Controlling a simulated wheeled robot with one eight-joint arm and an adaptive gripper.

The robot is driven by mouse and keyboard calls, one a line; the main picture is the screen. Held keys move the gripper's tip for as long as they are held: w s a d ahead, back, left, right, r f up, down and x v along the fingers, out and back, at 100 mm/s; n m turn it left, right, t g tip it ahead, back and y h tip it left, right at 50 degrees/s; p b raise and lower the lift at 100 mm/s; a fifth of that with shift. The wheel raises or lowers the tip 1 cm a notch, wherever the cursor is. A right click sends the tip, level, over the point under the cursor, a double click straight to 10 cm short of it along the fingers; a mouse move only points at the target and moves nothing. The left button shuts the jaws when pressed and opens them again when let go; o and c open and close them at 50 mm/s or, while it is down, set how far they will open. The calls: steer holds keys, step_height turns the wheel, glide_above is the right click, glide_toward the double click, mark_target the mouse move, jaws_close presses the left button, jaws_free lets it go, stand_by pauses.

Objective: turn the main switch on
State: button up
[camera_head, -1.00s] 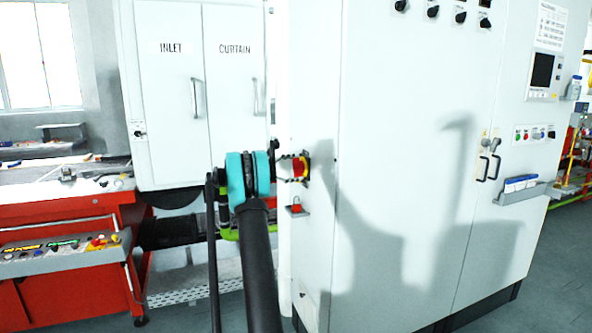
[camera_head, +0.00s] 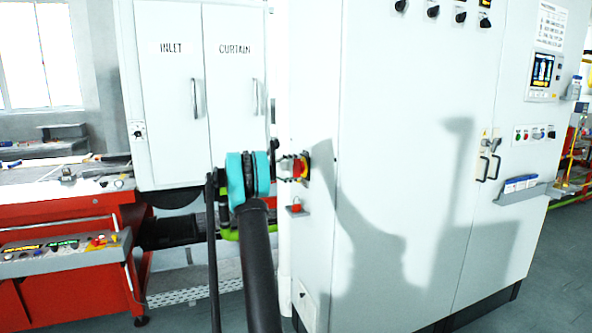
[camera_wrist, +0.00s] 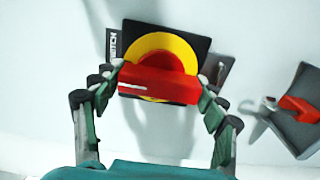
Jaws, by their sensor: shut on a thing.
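The main switch (camera_head: 304,167) is a red handle on a yellow disc and black plate, on the narrow side of the white cabinet. In the wrist view the red handle (camera_wrist: 158,84) lies across the yellow disc (camera_wrist: 165,50), nearly level in the picture. My gripper (camera_wrist: 159,83) has one finger at each end of the handle and is shut on it. In the head view my gripper (camera_head: 286,167) reaches the switch from the left. Part of the plate's label is hidden by a finger.
A red padlock (camera_head: 296,206) sits on a small bracket below the switch; it also shows in the wrist view (camera_wrist: 298,108). The cabinet screen (camera_head: 542,70) is lit. White cabinet doors (camera_head: 172,110) and a red machine (camera_head: 70,262) stand left.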

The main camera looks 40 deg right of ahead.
steer(key=o, duration=1.2)
steer(key=shift+c, duration=0.2)
steer(key=shift+a, duration=0.1)
steer(key=v, duration=1.1)
steer(key=shift+w+a, duration=0.2)
steer(key=shift+a, duration=0.2)
steer(key=shift+s+a+f, duration=0.1)
